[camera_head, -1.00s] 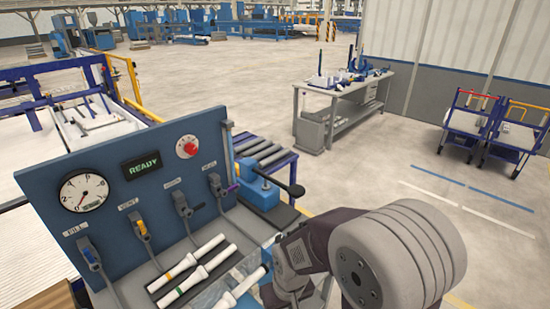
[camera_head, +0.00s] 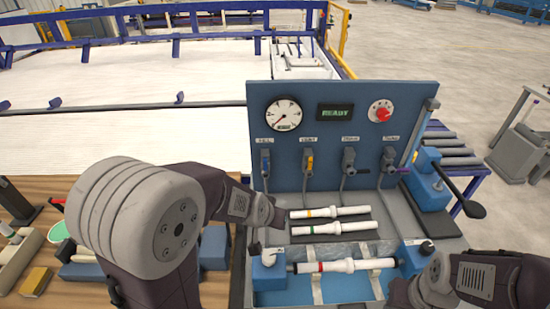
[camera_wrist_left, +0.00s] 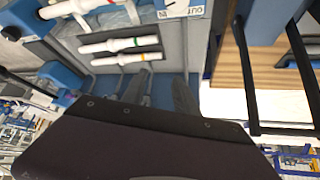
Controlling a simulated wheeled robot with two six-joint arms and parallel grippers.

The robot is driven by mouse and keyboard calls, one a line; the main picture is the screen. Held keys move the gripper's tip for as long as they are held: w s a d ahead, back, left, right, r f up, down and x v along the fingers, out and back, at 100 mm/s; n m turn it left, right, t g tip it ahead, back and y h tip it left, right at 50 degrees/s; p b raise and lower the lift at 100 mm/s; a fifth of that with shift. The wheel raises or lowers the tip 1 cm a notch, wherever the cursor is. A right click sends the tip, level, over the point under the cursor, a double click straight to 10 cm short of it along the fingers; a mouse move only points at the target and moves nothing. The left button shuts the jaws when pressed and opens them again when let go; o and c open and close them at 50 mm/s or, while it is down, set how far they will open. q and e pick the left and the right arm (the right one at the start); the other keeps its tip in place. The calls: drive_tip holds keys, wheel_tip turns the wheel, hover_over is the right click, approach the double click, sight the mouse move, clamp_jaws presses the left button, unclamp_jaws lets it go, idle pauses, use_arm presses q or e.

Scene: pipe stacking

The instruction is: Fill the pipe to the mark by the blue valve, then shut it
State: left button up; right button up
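The panel (camera_head: 340,98) carries a row of valves; the leftmost, under the FILL label, has a blue handle (camera_head: 265,160). The gauge (camera_head: 283,115) has a thin needle; its exact reading is too small to tell. The display (camera_head: 342,112) says READY. A white pipe with a red band (camera_head: 345,265) lies level between two blue end blocks in the blue trough. My left gripper (camera_head: 272,214) is below the FILL valve, left of the loose pipes; in the left wrist view its fingers (camera_wrist_left: 160,90) are apart and empty. My right gripper (camera_head: 430,285) is at lower right, its fingers unclear.
Two loose white pipes, orange-banded (camera_head: 330,212) and green-banded (camera_head: 335,228), lie on the dark rack behind the trough. Other valves include a yellow-handled one (camera_head: 309,162). A red knob (camera_head: 382,113) is at upper right. A wooden bench (camera_head: 70,190) is left.

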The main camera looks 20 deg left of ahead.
sight(265, 162)
use_arm(q)
drive_tip(key=w+a+r+n+t+y+b, duration=0.1)
drive_tip(key=w+a+r+t+y+b, duration=0.15)
drive_tip(key=w+t+b, duration=0.35)
drive_tip(key=w+a+r+n+t+y+b, duration=0.1)
drive_tip(key=w+a+r+t+b, duration=0.2)
drive_tip(key=w, duration=0.4)
drive_tip(key=w+a+f+n+y+b, duration=0.35)
drive_tip(key=f+b, duration=0.45)
drive_tip(key=b, duration=0.5)
drive_tip(key=shift+m+t, duration=0.4)
drive_tip(key=shift+m, duration=0.15)
drive_tip(key=x, duration=0.9)
clamp_jaws()
drive_tip(key=shift+f, duration=0.1)
